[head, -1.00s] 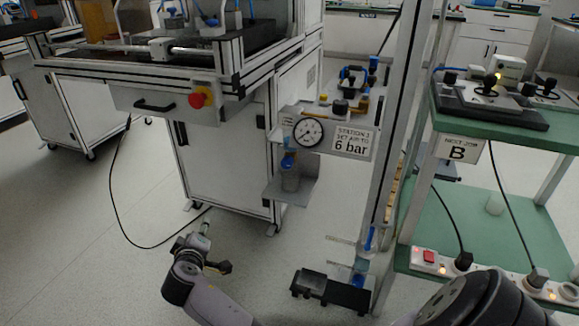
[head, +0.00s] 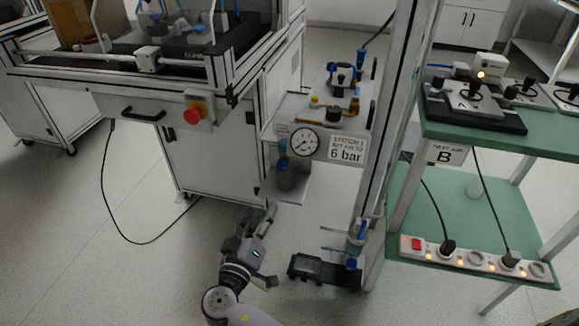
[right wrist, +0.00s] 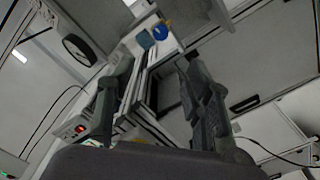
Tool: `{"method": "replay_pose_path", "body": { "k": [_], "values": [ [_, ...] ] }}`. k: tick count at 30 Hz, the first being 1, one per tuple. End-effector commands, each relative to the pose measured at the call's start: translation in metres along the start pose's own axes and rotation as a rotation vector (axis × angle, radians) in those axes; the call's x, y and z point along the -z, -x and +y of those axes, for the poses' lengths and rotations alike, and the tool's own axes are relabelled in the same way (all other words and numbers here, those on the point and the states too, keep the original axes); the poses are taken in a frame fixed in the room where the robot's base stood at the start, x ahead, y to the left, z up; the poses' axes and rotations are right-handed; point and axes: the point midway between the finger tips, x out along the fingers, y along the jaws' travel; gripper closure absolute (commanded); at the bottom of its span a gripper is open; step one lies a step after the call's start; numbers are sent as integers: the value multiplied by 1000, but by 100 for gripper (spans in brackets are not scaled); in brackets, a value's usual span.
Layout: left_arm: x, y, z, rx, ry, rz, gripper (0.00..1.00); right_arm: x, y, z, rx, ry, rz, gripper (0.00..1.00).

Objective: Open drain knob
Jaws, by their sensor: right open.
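The pressure gauge unit (head: 306,141) is fixed to the station's side, with a "6 bar" sign (head: 347,150) beside it. A cup-shaped bowl (head: 286,178) hangs under its left part, above a small shelf plate. I cannot make out the drain knob for certain; a small blue part (right wrist: 161,32) shows beyond my fingertips in the right wrist view, next to a rounder blue piece (right wrist: 145,39). My right gripper (head: 268,246) is open and empty, below the bowl and apart from it. It also shows in the right wrist view (right wrist: 155,66). My left gripper is out of view.
A black block-shaped fixture (head: 325,271) sits low, right of my right gripper. A pale post (head: 392,130) and a green shelf rack (head: 480,213) with a power strip (head: 475,261) stand at right. A cable (head: 113,200) lies on the floor at left.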

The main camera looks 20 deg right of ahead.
Motion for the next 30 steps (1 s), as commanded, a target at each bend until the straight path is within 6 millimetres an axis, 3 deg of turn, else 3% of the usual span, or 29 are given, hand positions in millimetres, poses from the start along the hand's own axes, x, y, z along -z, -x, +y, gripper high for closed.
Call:
{"method": "replay_pose_path", "body": {
  "k": [18,24,30],
  "values": [
    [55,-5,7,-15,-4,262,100,-1,-129,0,-3,2,-2,54],
    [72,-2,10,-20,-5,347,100,-2,-156,0,-1,3,-2,54],
    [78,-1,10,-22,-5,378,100,-1,-164,0,0,2,-2,54]
  ]
}}
